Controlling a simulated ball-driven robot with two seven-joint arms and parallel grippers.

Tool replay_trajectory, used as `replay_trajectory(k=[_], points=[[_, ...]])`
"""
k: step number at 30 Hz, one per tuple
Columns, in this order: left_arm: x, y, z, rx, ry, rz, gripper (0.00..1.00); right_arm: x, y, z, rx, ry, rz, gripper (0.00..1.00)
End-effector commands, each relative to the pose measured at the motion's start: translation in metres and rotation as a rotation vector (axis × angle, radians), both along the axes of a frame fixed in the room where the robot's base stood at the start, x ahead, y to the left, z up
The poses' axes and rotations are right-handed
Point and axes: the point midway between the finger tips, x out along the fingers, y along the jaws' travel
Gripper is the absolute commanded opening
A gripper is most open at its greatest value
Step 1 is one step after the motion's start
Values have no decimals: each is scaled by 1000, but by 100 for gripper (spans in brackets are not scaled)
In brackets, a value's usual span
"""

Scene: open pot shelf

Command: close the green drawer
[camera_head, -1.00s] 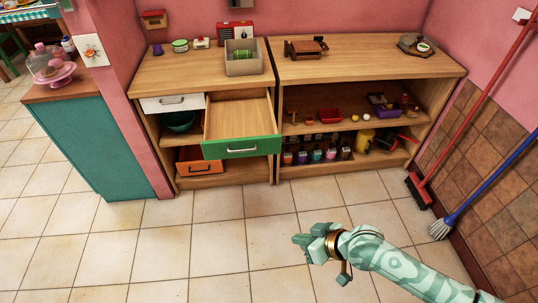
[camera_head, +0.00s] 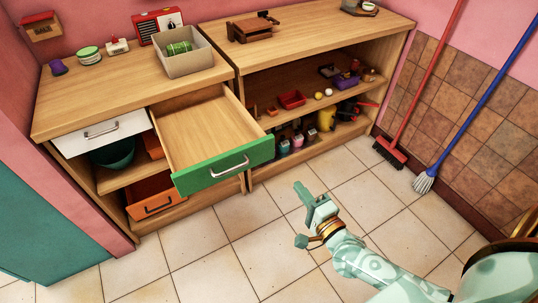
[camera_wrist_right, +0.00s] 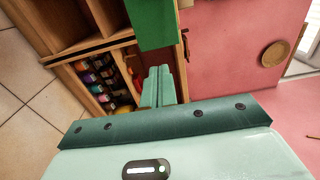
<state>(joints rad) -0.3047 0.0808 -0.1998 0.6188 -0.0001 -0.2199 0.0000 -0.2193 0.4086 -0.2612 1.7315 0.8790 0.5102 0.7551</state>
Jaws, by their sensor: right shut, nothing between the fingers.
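The green drawer (camera_head: 224,166) is pulled well out of the wooden cabinet, and its inside looks empty. A metal handle (camera_head: 230,167) is on its green front. My right gripper (camera_head: 298,187) is in front of and to the right of the drawer, apart from it, with its fingers shut and empty. In the right wrist view the shut fingers (camera_wrist_right: 158,84) show just below part of the green drawer front (camera_wrist_right: 152,22). My left gripper is not in view.
An open shelf (camera_head: 330,75) with jars is at the right. A red broom (camera_head: 390,150) and a blue mop (camera_head: 424,181) lean on the wall. The tiled floor in front is clear.

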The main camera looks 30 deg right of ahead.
Motion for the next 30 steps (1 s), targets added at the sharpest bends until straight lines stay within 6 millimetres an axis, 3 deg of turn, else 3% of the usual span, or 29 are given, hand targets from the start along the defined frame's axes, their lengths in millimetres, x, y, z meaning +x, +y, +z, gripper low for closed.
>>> replay_trajectory(k=[4, 18, 24, 30], points=[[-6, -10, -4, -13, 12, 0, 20, 19, 1, -1, 3, -1, 1, 0], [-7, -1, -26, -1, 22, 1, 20, 113, 5, -3, 0, 3, 2, 0], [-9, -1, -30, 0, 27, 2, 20, 133, 6, -2, -1, 4, 3, 0], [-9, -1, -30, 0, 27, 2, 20, 137, 5, -1, -2, 3, 3, 0]])
